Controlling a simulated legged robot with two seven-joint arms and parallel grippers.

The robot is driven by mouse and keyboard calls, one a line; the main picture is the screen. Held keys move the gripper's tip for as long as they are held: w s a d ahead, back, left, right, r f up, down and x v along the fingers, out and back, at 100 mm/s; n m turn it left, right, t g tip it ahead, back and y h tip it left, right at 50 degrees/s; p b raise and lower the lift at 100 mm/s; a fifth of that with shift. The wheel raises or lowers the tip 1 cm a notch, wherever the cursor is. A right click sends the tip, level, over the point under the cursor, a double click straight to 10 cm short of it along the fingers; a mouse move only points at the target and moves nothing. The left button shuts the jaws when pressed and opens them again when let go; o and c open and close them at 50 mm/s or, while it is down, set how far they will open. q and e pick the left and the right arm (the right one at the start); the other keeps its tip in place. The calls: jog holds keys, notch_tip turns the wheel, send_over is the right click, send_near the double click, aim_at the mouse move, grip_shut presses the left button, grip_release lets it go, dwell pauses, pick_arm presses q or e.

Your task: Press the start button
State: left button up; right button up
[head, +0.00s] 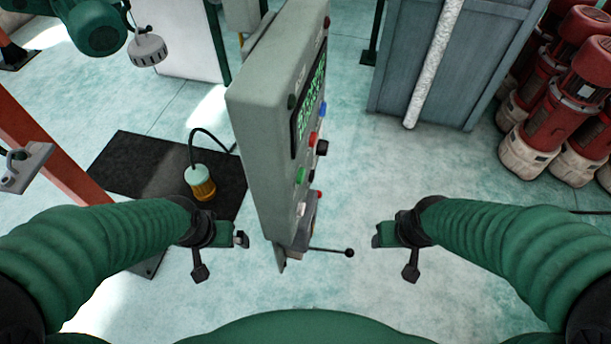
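A grey control box (262,140) stands upright in the middle of the head view, its front turned to the right. Its panel carries a green-lit display (310,95), a green button (300,175), and red, blue, black and white buttons. No label shows clearly which one is the start button. A lever with a black knob (349,253) sticks out to the right at the box's lower end. My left gripper (242,239) is left of the box's lower end, on its back side. My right gripper (378,238) is right of the box, apart from the panel. Both look empty; their finger gaps are unclear.
Red and white motors or pumps (555,110) stand at the right. A blue-grey cabinet (470,60) is behind. A black mat (130,170) and a yellow-based plug (201,185) with a cable are left of the box. Floor between box and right arm is clear.

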pick_arm(q)
jog(key=shift+w+d+f, duration=0.1)
jog(key=shift+w+d, duration=0.3)
jog(key=shift+w, duration=0.05)
jog(key=c, duration=0.4)
jog(key=shift+w+a, duration=0.1)
jog(key=shift+c, duration=1.2)
jog(key=shift+s+a, duration=0.3)
jog(key=shift+a, duration=0.45)
jog(key=c, duration=0.9)
jog(key=shift+w+d, duration=0.1)
jog(key=shift+d, duration=0.1)
jog(key=c, duration=0.5)
jog(key=shift+d, duration=0.4)
grip_shut()
jog(key=shift+a, duration=0.15)
jog(key=shift+a, duration=0.25)
jog(key=shift+d, duration=0.25)
